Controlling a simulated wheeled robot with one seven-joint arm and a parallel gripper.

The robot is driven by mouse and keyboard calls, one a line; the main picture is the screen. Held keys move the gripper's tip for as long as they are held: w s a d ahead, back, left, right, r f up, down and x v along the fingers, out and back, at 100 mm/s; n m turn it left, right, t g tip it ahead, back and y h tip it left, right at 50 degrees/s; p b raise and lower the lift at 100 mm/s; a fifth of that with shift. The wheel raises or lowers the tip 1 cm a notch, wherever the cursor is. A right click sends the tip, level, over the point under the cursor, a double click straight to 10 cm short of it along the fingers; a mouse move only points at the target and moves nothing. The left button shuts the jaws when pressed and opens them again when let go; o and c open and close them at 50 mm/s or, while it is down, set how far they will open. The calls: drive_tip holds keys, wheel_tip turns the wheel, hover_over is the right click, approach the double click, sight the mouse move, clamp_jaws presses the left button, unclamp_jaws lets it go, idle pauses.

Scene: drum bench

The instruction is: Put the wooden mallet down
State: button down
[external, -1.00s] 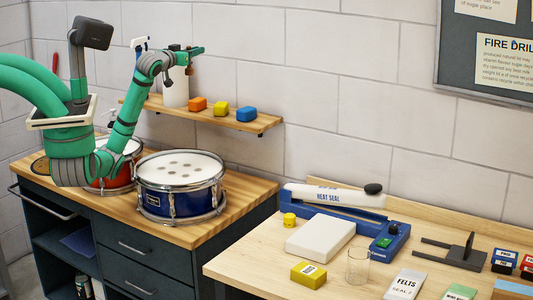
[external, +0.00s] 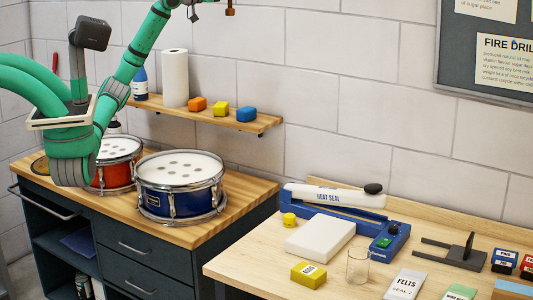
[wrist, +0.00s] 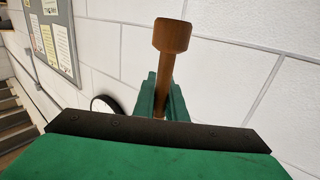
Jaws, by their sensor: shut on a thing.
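The wooden mallet (wrist: 172,37) is in my gripper (wrist: 163,98), with its brown head beyond the fingertips and its handle between the two green fingers. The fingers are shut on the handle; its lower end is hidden. In the external view, the arm rises past the top edge, so most of the gripper is out of frame. A small brown end of the mallet (external: 231,9) shows at the top edge, high above the shelf and apart from any surface.
A blue drum (external: 180,190) and a red drum (external: 112,176) stand on the wooden bench top (external: 245,190). The wall shelf (external: 240,122) holds a paper roll, a bottle and coloured blocks. The right-hand table (external: 245,268) carries a heat sealer and boxes.

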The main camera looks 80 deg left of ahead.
drive_tip(key=w+d+f+m+h, duration=0.3)
drive_tip(key=w+d+h, duration=0.2)
drive_tip(key=w+d, duration=1.3)
drive_tip(key=w+d+f+m+h, duration=0.15)
drive_tip(key=d+f, duration=0.45)
drive_tip(key=d, duration=0.6)
drive_tip(key=w+d+f+m+h, duration=0.1)
drive_tip(key=d+f+m+h, duration=0.15)
drive_tip(key=d+f, duration=0.65)
drive_tip(key=s+d+f+g+h, duration=0.1)
drive_tip(key=s+d+f, duration=0.5)
drive_tip(key=d+f, duration=0.5)
drive_tip(key=s+d+f+m+h, duration=0.1)
drive_tip(key=s+d+f, duration=0.4)
drive_tip(key=d+f, duration=0.55)
drive_tip(key=s+d+f+g+h, duration=0.1)
drive_tip(key=s+d+f+h, duration=0.1)
drive_tip(key=s+d+f, duration=0.65)
drive_tip(key=s+d+f+m+g+h, duration=0.1)
drive_tip(key=s+d+f, duration=0.6)
drive_tip(key=s+f, duration=0.2)
drive_tip(key=s+d+f+m+h, duration=0.1)
drive_tip(key=s+d+f, duration=0.7)
drive_tip(key=f, duration=0.4)
drive_tip(key=shift+s+d+g, duration=0.15)
drive_tip(key=shift+s+g, duration=0.25)
drive_tip(key=shift+s, duration=0.25)
